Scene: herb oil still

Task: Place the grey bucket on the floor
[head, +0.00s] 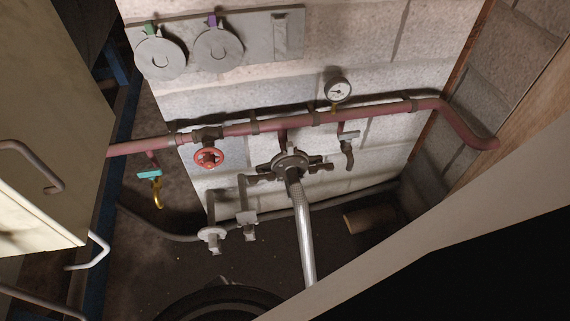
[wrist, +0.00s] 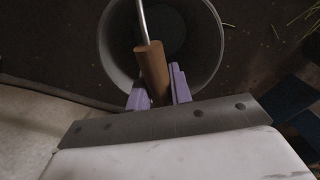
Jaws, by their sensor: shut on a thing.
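In the wrist view the grey bucket (wrist: 212,42) is seen from above, its round mouth open and its inside looking empty. A brown wooden grip (wrist: 152,68) on a thin metal bail crosses the mouth. My gripper (wrist: 158,82), with purple fingers, is shut on this wooden grip, one finger on each side. Dark floor (wrist: 55,45) shows around the bucket; I cannot tell whether its base touches the floor. My gripper is not seen in the head view. A dark round rim (head: 220,298) at the bottom of that view cannot be identified for sure.
In the head view a red pipe (head: 285,122) with a red valve wheel (head: 208,158) and a gauge (head: 338,90) runs along the block wall. A pale cabinet (head: 45,130) stands at left. A brown cylinder (head: 362,219) lies by the wall. Straw bits (wrist: 303,14) lie on the floor.

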